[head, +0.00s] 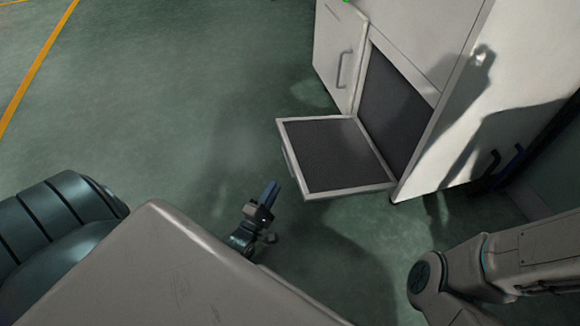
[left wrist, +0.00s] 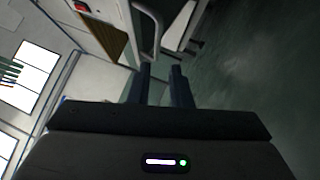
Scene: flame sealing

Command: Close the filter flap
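The filter flap (head: 335,155) is a light-framed panel with a dark mesh face. It hangs open from the lower part of the pale cabinet (head: 402,45), sticking out nearly level, with the dark opening (head: 392,107) behind it. A handle shows at its outer left edge. My left gripper (head: 269,191) is low, just left of and in front of the flap, apart from it. In the left wrist view its two dark fingers (left wrist: 162,68) stand apart with nothing between them. A pale curved handle (left wrist: 150,35) lies beyond the fingertips. My right gripper is not visible.
A cabinet door with a vertical handle (head: 340,70) is left of the opening. My right arm comes in at lower right and casts a shadow on the cabinet side. The green floor (head: 200,90) is clear on the left, with an orange line (head: 38,68).

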